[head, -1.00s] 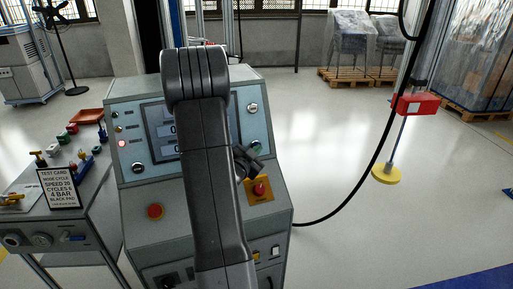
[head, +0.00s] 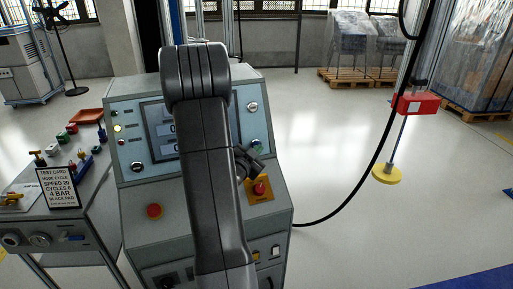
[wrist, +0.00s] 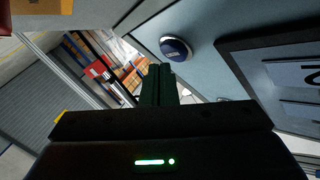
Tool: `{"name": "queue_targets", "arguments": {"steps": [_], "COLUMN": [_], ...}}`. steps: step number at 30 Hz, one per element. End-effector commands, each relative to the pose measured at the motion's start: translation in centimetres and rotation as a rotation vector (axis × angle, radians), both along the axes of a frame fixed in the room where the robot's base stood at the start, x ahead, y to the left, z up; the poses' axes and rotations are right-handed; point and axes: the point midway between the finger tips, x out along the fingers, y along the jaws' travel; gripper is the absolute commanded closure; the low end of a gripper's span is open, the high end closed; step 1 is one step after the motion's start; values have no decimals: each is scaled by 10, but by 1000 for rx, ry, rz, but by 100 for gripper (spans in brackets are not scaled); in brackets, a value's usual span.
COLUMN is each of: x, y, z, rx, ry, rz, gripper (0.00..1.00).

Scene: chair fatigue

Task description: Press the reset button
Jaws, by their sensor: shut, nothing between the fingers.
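The grey-blue control console (head: 185,235) stands in front of me with a sloped front and an upright panel. In the wrist view a round blue button (wrist: 176,49) with a pale label sits on the panel, just beyond the fingertips; it may be the reset button, but I cannot read the label.
A red button (head: 154,211) and a red knob on a yellow plate (head: 260,190) sit on the sloped front. A pale lamp (head: 117,128) is lit. A bench with a test card (head: 58,188) stands left.

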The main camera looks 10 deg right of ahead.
Motion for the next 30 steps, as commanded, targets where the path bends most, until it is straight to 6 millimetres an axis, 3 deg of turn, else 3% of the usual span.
{"name": "queue_targets", "arguments": {"steps": [12,24,30], "x": [-5,-41,-50], "y": [-1,-9,-11], "z": [1,10,13], "rx": [0,0,0], "ry": [0,0,0], "rz": [0,-1,-1], "gripper": [100,100,100]}}
